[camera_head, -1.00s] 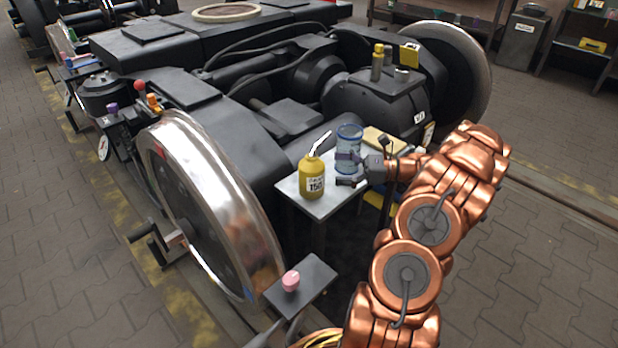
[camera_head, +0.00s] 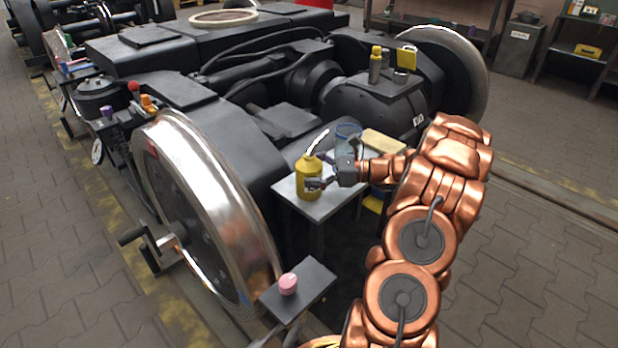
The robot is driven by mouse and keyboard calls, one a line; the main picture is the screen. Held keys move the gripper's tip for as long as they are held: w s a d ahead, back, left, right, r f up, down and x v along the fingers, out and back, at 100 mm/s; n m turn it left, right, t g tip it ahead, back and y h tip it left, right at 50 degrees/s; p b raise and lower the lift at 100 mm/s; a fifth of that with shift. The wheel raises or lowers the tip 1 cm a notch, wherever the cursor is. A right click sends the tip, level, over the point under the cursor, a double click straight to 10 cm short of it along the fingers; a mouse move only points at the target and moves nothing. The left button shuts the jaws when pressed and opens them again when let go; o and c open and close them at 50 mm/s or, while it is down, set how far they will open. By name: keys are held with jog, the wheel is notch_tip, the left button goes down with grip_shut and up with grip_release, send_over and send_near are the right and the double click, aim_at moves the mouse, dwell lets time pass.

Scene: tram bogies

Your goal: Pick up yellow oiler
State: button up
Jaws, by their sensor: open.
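The yellow oiler (camera_head: 309,178) with its pale angled spout stands upright on a small grey metal table (camera_head: 290,190) beside the bogie. My copper-coloured arm reaches in from the right.
A blue transparent container (camera_head: 348,134) stands on the table just behind my gripper, partly hidden by it. A yellowish block (camera_head: 383,142) lies behind my wrist. The large steel wheel (camera_head: 205,200) is left of the table. A pink knob (camera_head: 288,283) sits on a dark plate in front.

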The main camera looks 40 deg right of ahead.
jog(key=shift+c, duration=0.4)
jog(key=c, duration=1.5)
jog(key=shift+c, duration=0.2)
